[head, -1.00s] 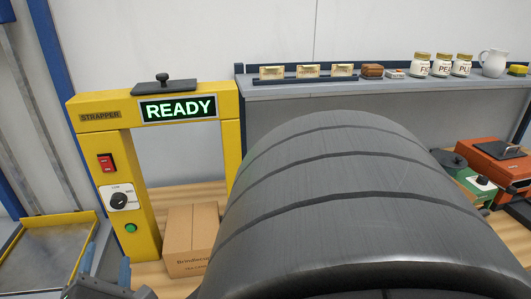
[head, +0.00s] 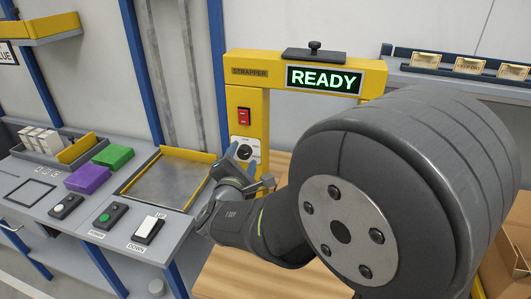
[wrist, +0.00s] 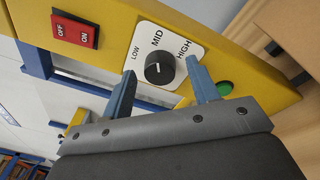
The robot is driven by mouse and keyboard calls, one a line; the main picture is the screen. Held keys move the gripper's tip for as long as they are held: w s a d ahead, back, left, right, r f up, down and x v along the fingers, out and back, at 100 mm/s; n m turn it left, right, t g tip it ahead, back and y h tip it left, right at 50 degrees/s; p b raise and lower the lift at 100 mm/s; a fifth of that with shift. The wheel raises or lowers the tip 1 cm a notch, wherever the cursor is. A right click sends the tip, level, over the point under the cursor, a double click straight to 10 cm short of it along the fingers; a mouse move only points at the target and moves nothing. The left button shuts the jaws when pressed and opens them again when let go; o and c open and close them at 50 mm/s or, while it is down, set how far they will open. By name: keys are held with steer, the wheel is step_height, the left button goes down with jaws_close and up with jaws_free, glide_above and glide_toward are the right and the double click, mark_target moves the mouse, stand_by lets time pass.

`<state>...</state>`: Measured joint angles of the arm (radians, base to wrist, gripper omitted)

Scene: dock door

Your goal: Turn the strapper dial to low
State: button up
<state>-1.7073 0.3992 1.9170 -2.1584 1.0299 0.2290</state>
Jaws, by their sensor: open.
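The strapper (head: 262,125) is a yellow frame with a lit READY screen (head: 323,79). Its black round dial (head: 244,153) sits on a white plate on the left post. In the wrist view the dial (wrist: 159,69) is close up, with LOW, MID and HIGH printed around it. I cannot tell surely which label its pale mark points to. My gripper (wrist: 160,66) is open, with one blue finger on each side of the dial; contact does not show. In the head view my gripper (head: 248,167) is at the post, partly covering the plate's lower part.
A red OFF/ON switch (wrist: 75,30) is beside the dial plate, and a green button (wrist: 224,88) is close to one finger. A metal tray with yellow edges (head: 165,180) lies left of the strapper. Purple (head: 88,179) and green (head: 113,157) blocks lie further left.

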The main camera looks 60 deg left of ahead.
steer(key=c, duration=1)
steer(key=shift+n, duration=0.4)
steer(key=n, duration=0.5)
steer(key=shift+a+r+h, duration=0.1)
steer(key=shift+r+h, duration=0.05)
steer(key=shift+h, duration=0.25)
steer(key=n, duration=0.5)
steer(key=shift+h, duration=0.4)
steer(key=shift+n, duration=0.4)
steer(key=o, duration=1)
